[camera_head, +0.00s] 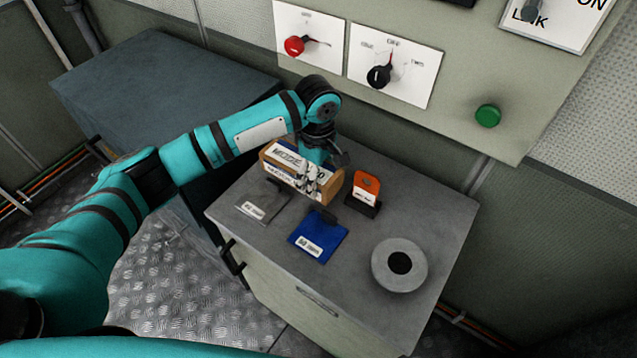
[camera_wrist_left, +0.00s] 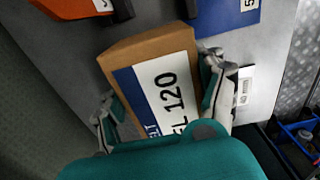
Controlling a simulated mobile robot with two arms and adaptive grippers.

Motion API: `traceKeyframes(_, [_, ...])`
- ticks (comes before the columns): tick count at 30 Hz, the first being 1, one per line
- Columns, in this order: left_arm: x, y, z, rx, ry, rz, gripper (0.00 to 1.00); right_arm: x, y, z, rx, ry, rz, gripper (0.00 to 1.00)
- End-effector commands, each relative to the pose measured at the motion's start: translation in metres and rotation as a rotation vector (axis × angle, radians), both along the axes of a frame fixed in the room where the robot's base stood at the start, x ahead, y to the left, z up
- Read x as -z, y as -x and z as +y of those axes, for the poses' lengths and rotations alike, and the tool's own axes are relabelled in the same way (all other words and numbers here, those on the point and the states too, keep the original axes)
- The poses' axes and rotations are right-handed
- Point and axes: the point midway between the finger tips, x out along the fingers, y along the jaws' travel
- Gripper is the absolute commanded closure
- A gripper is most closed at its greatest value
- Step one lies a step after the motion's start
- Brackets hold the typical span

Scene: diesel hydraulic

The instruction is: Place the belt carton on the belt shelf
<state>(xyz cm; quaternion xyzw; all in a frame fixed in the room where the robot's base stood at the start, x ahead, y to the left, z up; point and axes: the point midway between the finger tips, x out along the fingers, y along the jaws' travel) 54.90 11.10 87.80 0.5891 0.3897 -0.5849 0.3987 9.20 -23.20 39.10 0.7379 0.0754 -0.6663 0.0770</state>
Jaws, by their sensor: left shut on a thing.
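The belt carton (camera_head: 290,172) is a brown box with a white and blue label. It is at the back left of the grey bench top in the head view. In the left wrist view the carton (camera_wrist_left: 158,85) lies between the two fingers, its label reading "120". My left gripper (camera_head: 318,178) comes down over the carton and is shut on it; in the wrist view its fingers (camera_wrist_left: 165,100) press on both sides. Whether the carton touches the bench top is hard to tell. I cannot identify the belt shelf in these views. My right gripper is not in view.
On the bench (camera_head: 335,285) are a blue labelled pad (camera_head: 318,234), a grey labelled pad (camera_head: 262,202), an orange item (camera_head: 366,186) on a dark stand and a grey ring (camera_head: 399,265). A panel with knobs (camera_head: 392,70) rises behind.

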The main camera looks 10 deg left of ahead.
Motion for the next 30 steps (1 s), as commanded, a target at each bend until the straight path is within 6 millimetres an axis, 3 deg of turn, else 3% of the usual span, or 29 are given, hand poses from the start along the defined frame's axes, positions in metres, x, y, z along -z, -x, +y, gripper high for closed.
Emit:
traceKeyframes(10, [0.032,0.000,0.000,0.000,-0.002,-0.001,0.78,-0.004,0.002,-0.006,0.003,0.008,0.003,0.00])
traceKeyframes(21, [0.036,0.000,0.000,0.001,-0.001,-0.001,0.78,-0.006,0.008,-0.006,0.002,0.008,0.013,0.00])
traceKeyframes(22, [0.037,0.000,0.000,0.002,-0.001,0.000,0.28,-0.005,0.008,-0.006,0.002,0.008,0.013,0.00])
traceKeyframes(27, [0.037,0.000,0.000,0.002,-0.001,0.000,0.06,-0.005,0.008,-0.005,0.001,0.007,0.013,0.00])
traceKeyframes(30, [0.037,0.000,0.000,0.001,-0.001,0.000,0.04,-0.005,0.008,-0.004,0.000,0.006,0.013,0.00])
